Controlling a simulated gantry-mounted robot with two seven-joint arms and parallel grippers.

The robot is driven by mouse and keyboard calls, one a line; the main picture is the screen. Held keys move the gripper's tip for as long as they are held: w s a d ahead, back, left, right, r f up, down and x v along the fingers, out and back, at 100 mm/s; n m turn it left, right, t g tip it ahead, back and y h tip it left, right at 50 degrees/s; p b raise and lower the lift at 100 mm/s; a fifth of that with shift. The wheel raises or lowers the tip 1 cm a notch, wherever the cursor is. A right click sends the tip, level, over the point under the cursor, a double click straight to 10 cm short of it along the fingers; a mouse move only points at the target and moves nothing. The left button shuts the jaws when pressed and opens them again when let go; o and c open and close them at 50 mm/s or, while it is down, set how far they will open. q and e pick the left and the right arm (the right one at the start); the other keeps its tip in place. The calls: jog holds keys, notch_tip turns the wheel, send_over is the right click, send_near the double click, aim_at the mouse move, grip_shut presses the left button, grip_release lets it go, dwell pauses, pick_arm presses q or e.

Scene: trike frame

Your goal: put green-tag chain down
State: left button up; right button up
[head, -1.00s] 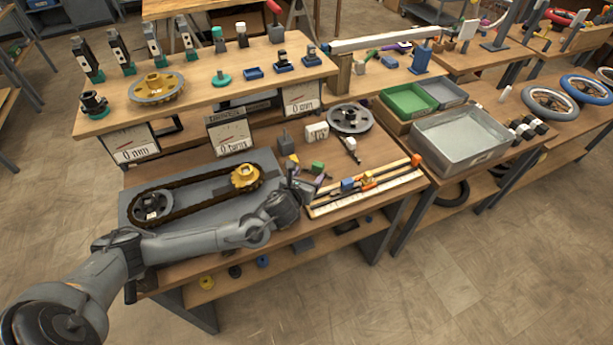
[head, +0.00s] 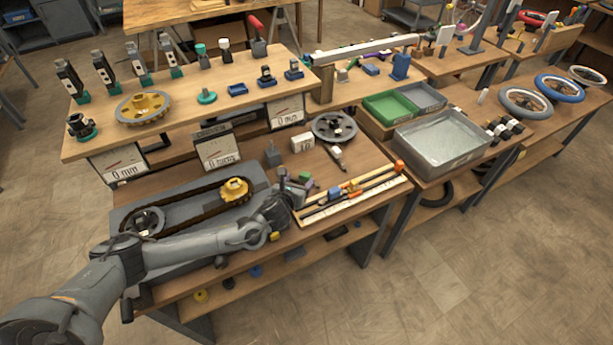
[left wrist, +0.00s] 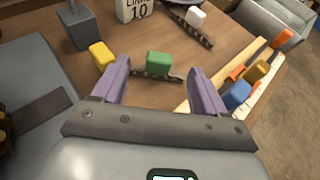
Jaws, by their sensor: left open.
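The green-tag chain shows in the left wrist view as a green block (left wrist: 158,64) on a short dark chain piece (left wrist: 168,78). It appears to lie on the wooden bench top. My left gripper (left wrist: 158,82) is open, its two purple fingers apart on either side of the chain without gripping it. In the head view the green tag (head: 305,177) is small, just beyond my left gripper (head: 297,186), which partly hides the spot. My right gripper is in neither view.
A yellow tag (left wrist: 101,55) is beside the left finger. Blue and orange pieces sit on the rails (left wrist: 250,85) at right. The grey plate (head: 125,215) with sprockets and a looped chain is at left.

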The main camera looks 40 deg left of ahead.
aim_at(306, 173)
pick_arm(q)
jog(key=b+x, duration=0.1)
jog(key=x, duration=0.3)
jog(key=shift+w+f, duration=0.1)
jog(key=shift+f, duration=0.15)
jog(key=shift+w+a+f, duration=0.15)
jog(key=shift+w+a, duration=0.05)
jog(key=shift+w, duration=0.3)
jog(key=shift+w+a+f+b, duration=0.1)
jog(key=shift+w+f+b, duration=0.15)
jog(key=shift+f+b, duration=0.1)
jog(key=b+x, duration=0.1)
jog(key=x, duration=0.2)
jog(key=shift+f, duration=0.25)
jog(key=shift+w+a+f, duration=0.15)
jog(key=shift+w+f, duration=0.05)
jog(key=shift+w, duration=0.4)
jog(key=shift+c, duration=0.4)
jog(key=c, duration=1.1)
